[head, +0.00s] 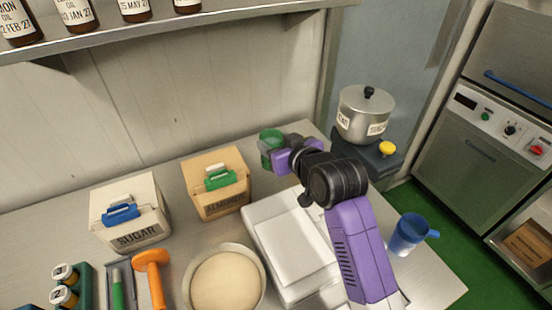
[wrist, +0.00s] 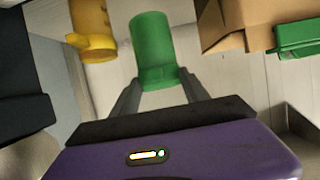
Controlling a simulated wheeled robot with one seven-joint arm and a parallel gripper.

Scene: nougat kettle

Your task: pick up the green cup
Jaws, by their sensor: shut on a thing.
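The green cup (head: 270,140) is at the back of the steel worktop, right of the almonds box, partly hidden by my gripper (head: 276,153) in the head view. In the wrist view the green cup (wrist: 152,42) lies between the two dark fingers of my gripper (wrist: 157,82). The fingers are shut on its near end. I cannot tell whether the cup touches the worktop.
A yellow cup (wrist: 92,28) shows beside the green one in the wrist view. The almonds box (head: 217,186) with a green scoop stands close by. A lidded pot (head: 364,116) stands on a dark base at right. A blue cup (head: 408,233) is near the right edge.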

